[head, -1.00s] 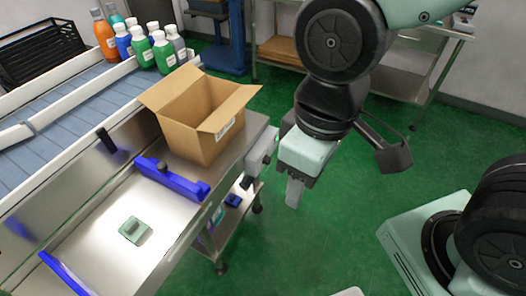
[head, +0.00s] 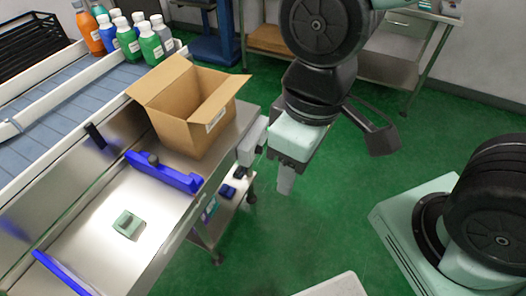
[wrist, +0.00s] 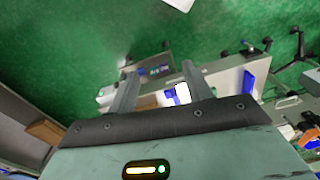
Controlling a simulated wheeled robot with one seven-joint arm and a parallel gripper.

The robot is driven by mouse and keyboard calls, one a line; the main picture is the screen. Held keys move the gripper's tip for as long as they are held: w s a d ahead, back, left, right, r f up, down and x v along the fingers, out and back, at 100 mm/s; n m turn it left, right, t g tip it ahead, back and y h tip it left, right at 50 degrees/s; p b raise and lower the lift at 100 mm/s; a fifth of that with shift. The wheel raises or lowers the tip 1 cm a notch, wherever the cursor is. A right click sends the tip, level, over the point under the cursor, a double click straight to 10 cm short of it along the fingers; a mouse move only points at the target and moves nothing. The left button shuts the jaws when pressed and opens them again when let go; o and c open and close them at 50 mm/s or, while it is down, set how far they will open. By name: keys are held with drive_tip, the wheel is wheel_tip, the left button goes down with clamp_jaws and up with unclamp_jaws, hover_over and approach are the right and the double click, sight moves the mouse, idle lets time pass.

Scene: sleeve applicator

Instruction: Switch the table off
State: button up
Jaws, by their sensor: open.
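The steel table (head: 178,203) stands at the left in the head view, with blue guides across its top. A grey box (head: 252,140) is fixed to its right side, with a small green light by its edge and a dark part below it. I cannot make out a switch clearly. My gripper (head: 285,182) hangs in front of the table's right side, apart from the box as far as I can tell. In the wrist view my gripper (wrist: 160,90) has its two fingers spread and nothing between them; the table side shows beyond.
An open cardboard box (head: 192,112) stands on the table's far end. A small green block (head: 128,224) lies on the near top. Several bottles (head: 150,42) stand by the conveyor (head: 58,105).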

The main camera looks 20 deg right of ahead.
drive_tip(key=w+d+f+t+b, duration=0.2)
drive_tip(key=w+f+b, duration=0.3)
drive_tip(key=w+f, duration=0.2)
drive_tip(key=w+d+f+t+b, duration=0.1)
drive_tip(key=w+d+f+b, duration=0.2)
drive_tip(key=w+f+b, duration=0.4)
drive_tip(key=t+y+b, duration=1)
drive_tip(key=y+b, duration=0.2)
drive_tip(key=b, duration=1.4)
approach(260, 150)
drive_tip(key=f+b+x, duration=0.1)
drive_tip(key=b+x, duration=0.4)
drive_tip(key=x, duration=0.2)
drive_tip(key=shift+w+f, duration=0.2)
drive_tip(key=shift+w, duration=0.4)
drive_tip(key=c, duration=1)
